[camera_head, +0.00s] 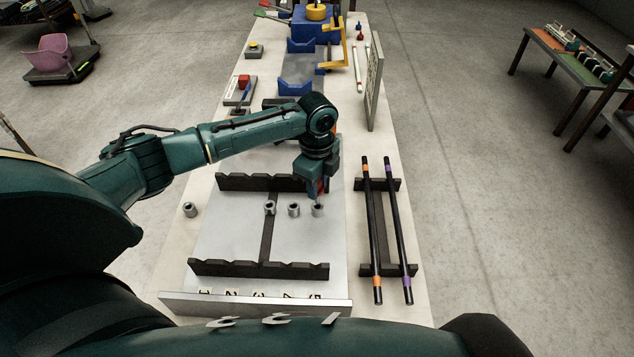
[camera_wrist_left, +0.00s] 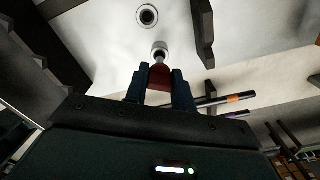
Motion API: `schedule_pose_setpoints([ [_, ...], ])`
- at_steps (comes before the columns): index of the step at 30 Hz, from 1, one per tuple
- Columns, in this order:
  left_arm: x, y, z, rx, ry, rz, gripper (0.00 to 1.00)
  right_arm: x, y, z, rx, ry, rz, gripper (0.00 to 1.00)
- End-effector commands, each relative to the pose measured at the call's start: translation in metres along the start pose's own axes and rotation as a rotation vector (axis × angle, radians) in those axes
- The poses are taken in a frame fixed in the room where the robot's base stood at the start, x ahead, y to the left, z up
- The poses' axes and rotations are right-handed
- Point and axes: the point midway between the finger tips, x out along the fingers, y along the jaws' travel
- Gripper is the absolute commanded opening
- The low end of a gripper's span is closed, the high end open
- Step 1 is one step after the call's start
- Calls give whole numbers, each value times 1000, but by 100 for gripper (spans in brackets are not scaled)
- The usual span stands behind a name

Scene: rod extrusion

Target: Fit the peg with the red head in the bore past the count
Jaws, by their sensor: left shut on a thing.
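My left gripper (camera_head: 318,186) is shut on the red-headed peg (camera_head: 320,187), over the rightmost bore of the row on the grey plate. In the left wrist view the red head (camera_wrist_left: 159,77) sits between the blue fingers. The peg's grey shank points at the small metal collar (camera_wrist_left: 160,48). I cannot tell whether its tip is inside or just at the mouth. Other bored collars stand to the left: one beside it (camera_head: 293,210), one further left (camera_head: 269,208), and one at the far left (camera_head: 190,209). The right gripper is not in view.
Dark notched racks (camera_head: 258,269) cross the plate, with a numbered strip (camera_head: 255,302) at its front edge. Two black rods with coloured bands (camera_head: 373,230) lie on supports at the right. A blue machine (camera_head: 297,86) and an upright panel (camera_head: 374,85) stand further back.

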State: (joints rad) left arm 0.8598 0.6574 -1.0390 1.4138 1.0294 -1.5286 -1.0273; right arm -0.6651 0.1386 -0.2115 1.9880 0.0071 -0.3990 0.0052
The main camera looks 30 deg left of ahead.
Motion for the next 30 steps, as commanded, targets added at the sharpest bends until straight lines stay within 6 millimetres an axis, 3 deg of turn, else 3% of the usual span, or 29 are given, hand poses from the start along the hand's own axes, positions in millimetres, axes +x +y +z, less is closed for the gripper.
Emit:
schedule_pose_setpoints([
  [30, 26, 0, 0, 1, 0, 0, 2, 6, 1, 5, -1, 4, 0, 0],
])
